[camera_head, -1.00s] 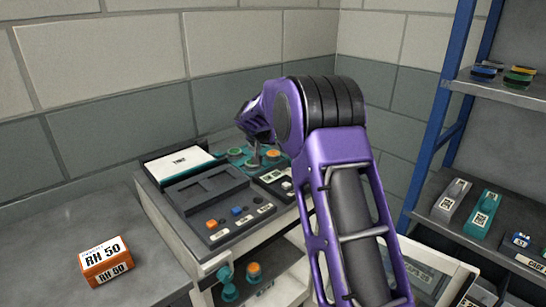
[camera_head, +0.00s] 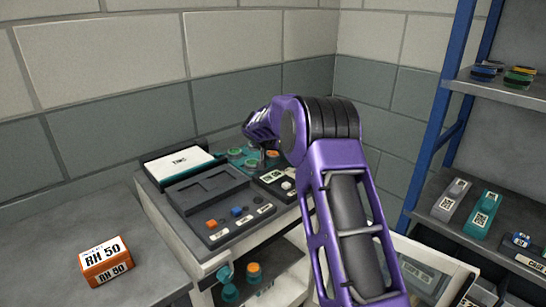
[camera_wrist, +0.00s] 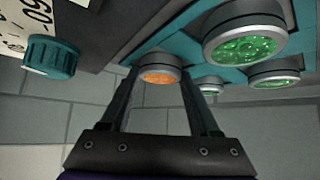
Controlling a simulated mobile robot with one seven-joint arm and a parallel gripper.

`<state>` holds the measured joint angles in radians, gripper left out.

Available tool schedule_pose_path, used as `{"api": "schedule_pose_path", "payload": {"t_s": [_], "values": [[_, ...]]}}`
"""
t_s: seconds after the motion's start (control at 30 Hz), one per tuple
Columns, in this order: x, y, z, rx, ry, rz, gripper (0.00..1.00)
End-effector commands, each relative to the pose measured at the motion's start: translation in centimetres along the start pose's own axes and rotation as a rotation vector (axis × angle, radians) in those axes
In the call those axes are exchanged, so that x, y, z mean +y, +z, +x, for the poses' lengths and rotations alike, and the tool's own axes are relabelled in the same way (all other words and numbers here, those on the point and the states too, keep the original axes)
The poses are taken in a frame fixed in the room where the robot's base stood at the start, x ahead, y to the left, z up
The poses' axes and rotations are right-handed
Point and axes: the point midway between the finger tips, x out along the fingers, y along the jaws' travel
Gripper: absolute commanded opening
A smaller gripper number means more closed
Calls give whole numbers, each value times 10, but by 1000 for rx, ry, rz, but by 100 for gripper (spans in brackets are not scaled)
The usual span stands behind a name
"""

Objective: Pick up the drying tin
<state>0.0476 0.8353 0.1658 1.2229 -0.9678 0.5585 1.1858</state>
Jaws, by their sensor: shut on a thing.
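The drying tin is probably the small round grey tin with orange beads on its face (camera_wrist: 159,76), seen in the wrist view between my fingertips. My gripper (camera_wrist: 158,70) is shut on it, one finger on each side. Several similar tins with green beads (camera_wrist: 246,47) sit beside it on a teal holder (camera_wrist: 190,40). In the head view my gripper (camera_head: 264,156) is at the back of the bench, by the orange tin (camera_head: 272,153), and is mostly hidden by my purple wrist. I cannot tell whether the tin is clear of the holder.
A dark tray (camera_head: 205,188) and a panel with coloured knobs (camera_head: 232,222) lie in front. An orange-and-white RH 50 box (camera_head: 106,262) stands on the left counter. A blue-framed shelf (camera_head: 440,140) is at the right. Block walls close off the back.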

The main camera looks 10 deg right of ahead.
Motion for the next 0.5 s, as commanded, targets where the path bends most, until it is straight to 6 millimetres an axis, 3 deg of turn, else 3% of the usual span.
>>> {"api": "schedule_pose_path", "payload": {"t_s": [0.03,0.17,0.5], "values": [[0,0,0,0,0,0,29],[0,0,0,0,0,0,6],[0,-10,-9,2,0,2,6]]}}
